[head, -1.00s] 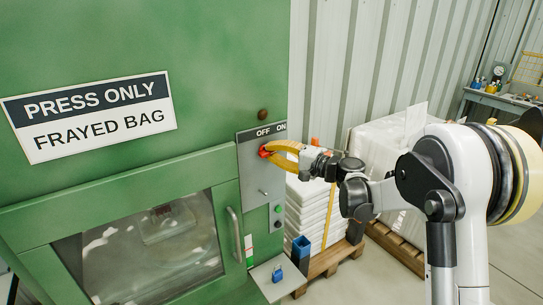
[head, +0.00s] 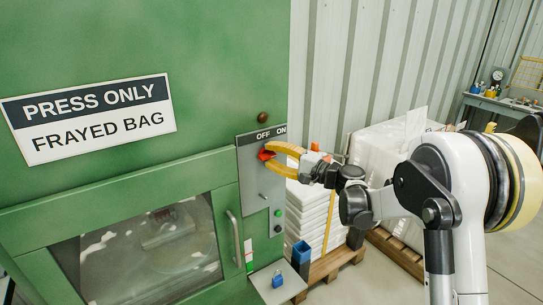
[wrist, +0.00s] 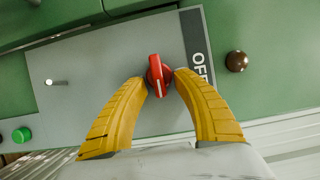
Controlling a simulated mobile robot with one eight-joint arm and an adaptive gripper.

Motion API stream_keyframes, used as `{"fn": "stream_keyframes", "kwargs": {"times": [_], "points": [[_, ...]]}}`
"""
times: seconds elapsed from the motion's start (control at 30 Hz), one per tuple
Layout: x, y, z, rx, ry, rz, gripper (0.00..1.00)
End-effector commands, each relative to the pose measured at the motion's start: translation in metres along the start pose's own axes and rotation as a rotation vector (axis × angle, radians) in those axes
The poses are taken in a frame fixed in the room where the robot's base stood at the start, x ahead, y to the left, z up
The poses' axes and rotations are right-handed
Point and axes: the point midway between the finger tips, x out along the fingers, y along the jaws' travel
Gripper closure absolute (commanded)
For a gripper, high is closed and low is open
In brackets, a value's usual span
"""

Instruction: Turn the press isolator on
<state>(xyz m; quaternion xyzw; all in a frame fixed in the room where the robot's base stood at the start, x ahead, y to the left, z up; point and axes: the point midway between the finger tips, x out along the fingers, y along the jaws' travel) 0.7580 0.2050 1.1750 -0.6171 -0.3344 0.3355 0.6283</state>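The red isolator knob (head: 266,155) is on the grey switch panel (head: 250,180) of the green press, below the OFF and ON labels. In the wrist view the knob (wrist: 155,68) lies crosswise to the panel's upright, its white mark pointing to the panel's right, the ON side. OFF is legible there; ON is hidden behind a finger. My gripper (head: 300,160) is open, its yellow fingers spread. In the wrist view my gripper (wrist: 161,77) has one fingertip on each side of the knob, very close; I cannot tell if either touches.
A blue padlock (head: 277,280) is on a small shelf below. White stacked bags (head: 310,215) on a pallet stand right of the press.

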Motion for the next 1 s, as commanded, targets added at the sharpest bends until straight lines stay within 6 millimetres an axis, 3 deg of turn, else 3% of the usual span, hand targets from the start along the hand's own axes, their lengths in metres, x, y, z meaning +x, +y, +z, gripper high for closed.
{"fn": "stream_keyframes", "kwargs": {"times": [0.33, 0.7, 1.0], "points": [[-0.011, 0.000, -0.001, -0.001, 0.002, 0.000, 0.66], [-0.089, 0.000, -0.001, -0.001, 0.004, 0.000, 0.66], [-0.120, 0.000, 0.000, 0.000, 0.001, 0.000, 0.66]]}}
